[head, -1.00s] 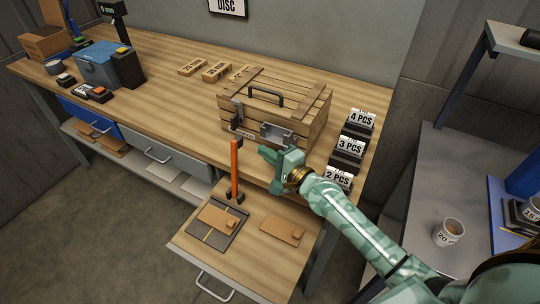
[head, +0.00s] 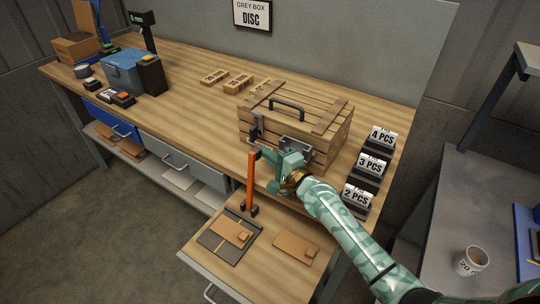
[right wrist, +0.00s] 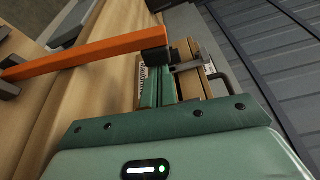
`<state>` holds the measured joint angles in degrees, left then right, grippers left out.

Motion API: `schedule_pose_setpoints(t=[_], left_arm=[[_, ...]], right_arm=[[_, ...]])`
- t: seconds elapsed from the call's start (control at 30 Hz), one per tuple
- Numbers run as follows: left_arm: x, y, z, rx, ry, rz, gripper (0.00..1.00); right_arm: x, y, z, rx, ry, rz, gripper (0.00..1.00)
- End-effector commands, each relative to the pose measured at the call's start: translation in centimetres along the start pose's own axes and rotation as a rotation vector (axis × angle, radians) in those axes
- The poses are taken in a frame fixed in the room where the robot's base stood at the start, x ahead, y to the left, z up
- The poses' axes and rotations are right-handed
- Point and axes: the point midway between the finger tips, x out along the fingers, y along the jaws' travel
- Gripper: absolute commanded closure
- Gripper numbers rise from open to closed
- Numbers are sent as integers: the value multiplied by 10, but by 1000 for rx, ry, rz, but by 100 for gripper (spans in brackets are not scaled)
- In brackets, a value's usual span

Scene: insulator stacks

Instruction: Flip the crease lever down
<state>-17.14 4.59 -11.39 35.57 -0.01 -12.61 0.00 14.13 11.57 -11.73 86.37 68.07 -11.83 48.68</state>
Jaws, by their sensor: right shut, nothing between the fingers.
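The orange crease lever (head: 250,182) stands upright on its dark hinge at the edge of a grey creasing plate (head: 214,247). A brown card (head: 230,231) lies on the plate. My left gripper is not in view.
A slatted wooden crate (head: 325,120) with a handle and grey metal fittings stands close behind my right gripper. Signs on black stands (head: 357,197) line the bench's right edge. A second brown card (head: 296,245) lies right of the plate on the pull-out board.

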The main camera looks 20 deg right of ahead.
Motion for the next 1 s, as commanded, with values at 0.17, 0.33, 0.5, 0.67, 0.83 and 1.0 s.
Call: schedule_pose_setpoints(t=[0.17, 0.33, 0.5, 0.67, 0.83, 1.0], left_arm=[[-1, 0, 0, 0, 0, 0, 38], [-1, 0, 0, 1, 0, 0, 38], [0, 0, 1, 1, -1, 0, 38], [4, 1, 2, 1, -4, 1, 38], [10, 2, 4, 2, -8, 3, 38], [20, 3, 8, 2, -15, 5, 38]], right_arm=[[-5, -2, 13, -62, -2, -23, 100], [-12, -3, 36, -175, -3, -61, 100], [-22, 0, 64, -322, -3, -113, 100], [-32, 7, 90, -466, -4, -163, 100], [-41, 20, 118, -619, -4, -216, 100], [-50, 37, 142, -770, -3, -269, 100]])
